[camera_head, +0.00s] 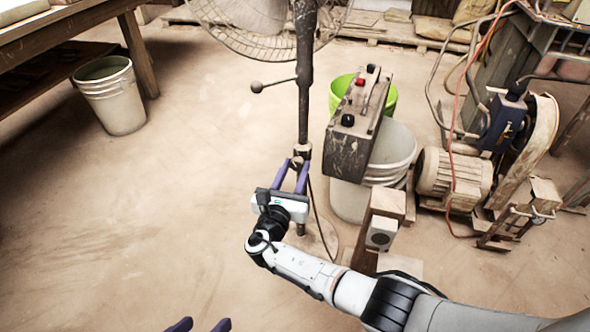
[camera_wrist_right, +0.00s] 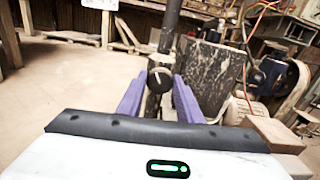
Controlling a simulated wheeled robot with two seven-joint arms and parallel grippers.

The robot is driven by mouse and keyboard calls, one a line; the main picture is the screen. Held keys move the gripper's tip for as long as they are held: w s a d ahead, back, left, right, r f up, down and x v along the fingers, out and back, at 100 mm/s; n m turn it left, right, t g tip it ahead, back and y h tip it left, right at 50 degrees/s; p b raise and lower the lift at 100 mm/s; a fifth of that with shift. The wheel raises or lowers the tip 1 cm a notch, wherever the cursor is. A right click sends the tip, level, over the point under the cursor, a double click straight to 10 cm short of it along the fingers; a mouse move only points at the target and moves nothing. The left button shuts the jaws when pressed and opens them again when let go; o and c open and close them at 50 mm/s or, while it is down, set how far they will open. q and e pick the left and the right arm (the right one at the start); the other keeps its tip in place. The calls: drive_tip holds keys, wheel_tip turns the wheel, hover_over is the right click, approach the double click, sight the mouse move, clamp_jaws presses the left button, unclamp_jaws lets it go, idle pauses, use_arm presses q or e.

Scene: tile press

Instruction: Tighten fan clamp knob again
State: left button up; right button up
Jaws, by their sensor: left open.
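The fan (camera_head: 305,85) stands at the top centre of the head view on a dark upright pole, with its guard cut off by the top edge. The clamp knob (camera_wrist_right: 160,80) is a small dark round knob on the pole, in the middle of the right wrist view. My right gripper (camera_head: 297,163) reaches the pole at clamp height, its purple fingers on either side of the knob. Whether they touch it I cannot tell. My left gripper (camera_head: 204,325) is open at the bottom edge of the head view, away from the fan, with only its fingertips showing.
A dirty control box (camera_head: 350,145) with a red button and pale buckets (camera_head: 392,150) stand just right of the pole. A motor (camera_head: 455,180) with belt guard is further right. A bucket (camera_head: 112,95) stands by the bench at left. Open floor lies left.

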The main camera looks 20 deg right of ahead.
drive_tip(key=shift+f+m+b, duration=0.15)
drive_tip(key=shift+m+b, duration=0.2)
drive_tip(key=shift+m, duration=0.05)
drive_tip(key=shift+f+m+b, duration=0.1)
drive_tip(key=shift+m+b, duration=0.35)
drive_tip(key=shift+m, duration=0.25)
drive_tip(key=m+b, duration=0.1)
drive_tip(key=m, duration=0.2)
drive_tip(key=shift+r+m, duration=0.2)
drive_tip(key=shift+m, duration=0.1)
drive_tip(key=o, duration=1)
drive_tip(key=shift+c, duration=0.2)
use_arm(q)
drive_tip(key=shift+w+d+r+t+h, duration=0.1)
drive_tip(key=shift+d+r+t+h, duration=0.2)
drive_tip(key=shift+d+r, duration=0.25)
drive_tip(key=shift+w+d+r+t+h, duration=0.1)
drive_tip(key=shift+d+r+t+h, duration=0.15)
drive_tip(key=shift+r, duration=0.4)
use_arm(e)
drive_tip(key=shift+o, duration=0.4)
use_arm(q)
drive_tip(key=shift+f, duration=0.1)
use_arm(e)
drive_tip(key=shift+s, duration=0.1)
